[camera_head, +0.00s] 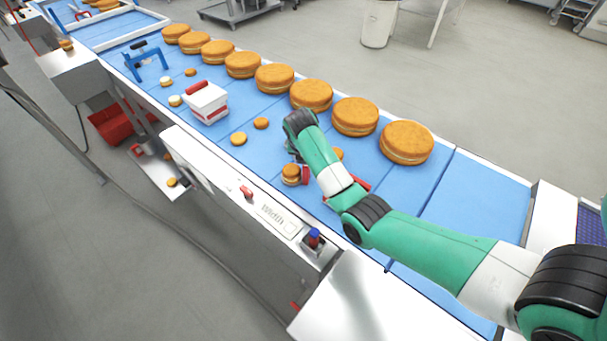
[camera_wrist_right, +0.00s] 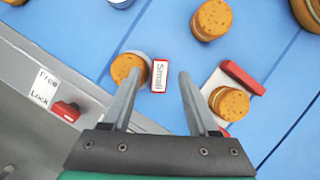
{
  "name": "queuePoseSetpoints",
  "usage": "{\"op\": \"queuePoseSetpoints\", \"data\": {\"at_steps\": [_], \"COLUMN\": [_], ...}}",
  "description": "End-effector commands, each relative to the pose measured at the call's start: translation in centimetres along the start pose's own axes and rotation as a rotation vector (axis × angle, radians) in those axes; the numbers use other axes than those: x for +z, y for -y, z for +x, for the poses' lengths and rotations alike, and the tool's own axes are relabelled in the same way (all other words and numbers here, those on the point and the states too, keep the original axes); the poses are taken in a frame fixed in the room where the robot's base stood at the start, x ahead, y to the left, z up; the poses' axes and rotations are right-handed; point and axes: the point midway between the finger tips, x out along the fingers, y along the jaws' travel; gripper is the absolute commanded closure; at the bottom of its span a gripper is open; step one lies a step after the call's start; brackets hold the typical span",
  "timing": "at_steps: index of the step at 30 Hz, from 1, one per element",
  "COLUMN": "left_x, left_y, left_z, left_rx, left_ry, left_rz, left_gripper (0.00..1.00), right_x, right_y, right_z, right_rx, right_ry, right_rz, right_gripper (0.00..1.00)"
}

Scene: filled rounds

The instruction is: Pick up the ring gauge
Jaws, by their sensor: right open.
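A red-edged white tag reading "Small" (camera_wrist_right: 160,76) lies on the blue belt, beside a small filled round (camera_wrist_right: 128,67). A pale curved edge shows between tag and round; this looks like the ring gauge, but I cannot tell whether its ring encircles the round. In the head view the red tag (camera_head: 305,175) sits right of that round (camera_head: 291,172). My right gripper (camera_wrist_right: 160,74) is open and empty, its fingertips on either side of the tag in the picture. In the head view my arm hides most of this gripper. My left gripper is not in view.
A white piece with a red bar (camera_wrist_right: 243,78) has another round (camera_wrist_right: 229,103) at it, right of the gripper. Large rounds (camera_head: 311,95) line the belt's far side. A white box with red top (camera_head: 207,103) and a blue frame (camera_head: 147,63) stand farther left.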

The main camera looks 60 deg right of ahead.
Motion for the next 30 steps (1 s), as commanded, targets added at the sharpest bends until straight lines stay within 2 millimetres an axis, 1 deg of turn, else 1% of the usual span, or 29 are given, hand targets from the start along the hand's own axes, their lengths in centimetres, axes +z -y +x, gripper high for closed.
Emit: {"op": "queuePoseSetpoints", "data": {"at_steps": [1, 3, 5, 11, 15, 21, 30], "left_x": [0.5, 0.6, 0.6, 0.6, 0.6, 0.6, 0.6], "left_y": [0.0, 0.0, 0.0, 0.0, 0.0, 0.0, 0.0], "left_z": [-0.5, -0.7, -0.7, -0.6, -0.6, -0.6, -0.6], "left_rx": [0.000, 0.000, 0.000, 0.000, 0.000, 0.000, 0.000], "left_ry": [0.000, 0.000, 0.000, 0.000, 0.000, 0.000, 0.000], "left_rz": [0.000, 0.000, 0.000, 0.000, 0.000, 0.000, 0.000], "left_gripper": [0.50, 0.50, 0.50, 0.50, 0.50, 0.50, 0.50], "right_x": [-0.1, -0.1, -0.1, 0.0, 0.0, 0.0, 0.0], "right_y": [0.0, 0.0, 0.0, -0.1, -0.1, -0.1, -0.1], "right_z": [1.2, 1.9, 2.2, 2.1, 2.1, 2.1, 2.1], "right_rx": [-0.001, 0.000, 0.000, 0.001, 0.001, 0.001, 0.001], "right_ry": [0.000, 0.001, 0.001, 0.002, 0.002, 0.002, 0.002], "right_rz": [0.000, -0.001, -0.001, -0.001, -0.001, -0.001, -0.001], "right_gripper": [0.40, 0.40, 0.40, 0.40, 0.65, 1.00, 1.00]}}
